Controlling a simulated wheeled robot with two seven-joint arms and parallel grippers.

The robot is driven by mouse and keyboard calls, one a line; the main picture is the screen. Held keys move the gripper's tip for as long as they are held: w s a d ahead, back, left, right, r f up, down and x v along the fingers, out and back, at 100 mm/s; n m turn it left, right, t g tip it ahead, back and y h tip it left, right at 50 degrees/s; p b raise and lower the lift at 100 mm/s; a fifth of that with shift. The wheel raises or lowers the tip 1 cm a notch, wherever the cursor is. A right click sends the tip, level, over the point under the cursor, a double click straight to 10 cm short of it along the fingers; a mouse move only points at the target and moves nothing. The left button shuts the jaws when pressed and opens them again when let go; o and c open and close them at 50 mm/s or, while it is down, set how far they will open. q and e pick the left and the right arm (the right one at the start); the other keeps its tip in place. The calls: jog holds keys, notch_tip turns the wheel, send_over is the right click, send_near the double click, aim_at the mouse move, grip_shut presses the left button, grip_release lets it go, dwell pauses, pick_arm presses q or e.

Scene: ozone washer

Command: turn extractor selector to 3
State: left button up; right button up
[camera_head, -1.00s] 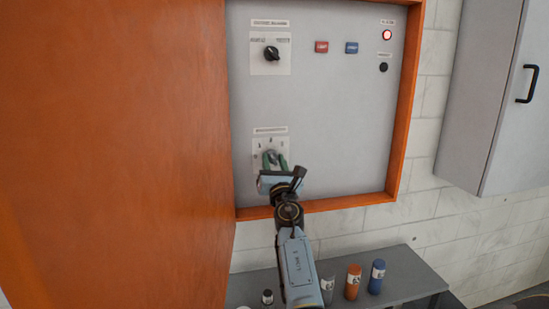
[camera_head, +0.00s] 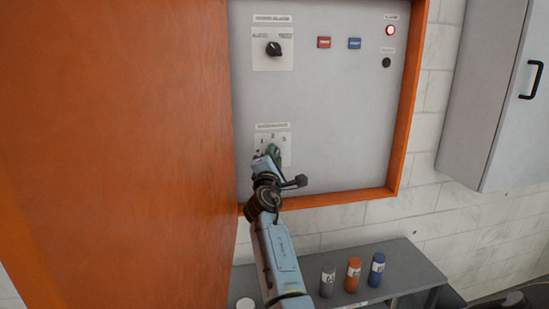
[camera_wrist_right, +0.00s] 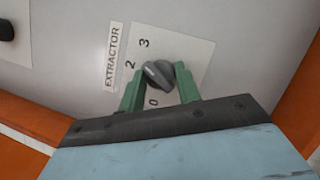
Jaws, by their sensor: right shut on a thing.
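The extractor selector is a dark grey knob (camera_wrist_right: 158,75) on a white plate (camera_wrist_right: 188,52) labelled EXTRACTOR. In the right wrist view, 0, 2 and 3 show; 1 is hidden by a finger. The knob's pale mark appears to face toward 2. My right gripper (camera_wrist_right: 160,86) has its green fingers on either side of the knob, shut on it. In the head view the right gripper (camera_head: 272,156) covers the knob, while 1, 2 and 3 show above it on the plate (camera_head: 273,130). My left gripper is not in view.
Above is another black selector (camera_head: 273,48), beside a red button (camera_head: 324,42), a blue button (camera_head: 354,43) and a lit red lamp (camera_head: 390,30). An orange door (camera_head: 115,130) stands close on the left. A grey shelf (camera_head: 405,265) with small bottles is below.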

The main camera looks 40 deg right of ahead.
jog(key=shift+m+g, duration=0.7)
jog(key=shift+m, duration=1)
jog(key=shift+a, duration=0.1)
jog(key=o, duration=1)
jog(key=shift+r, duration=0.1)
jog(key=shift+b+v, duration=0.3)
jog(key=shift+v, duration=3.45)
jog(key=shift+r, duration=0.1)
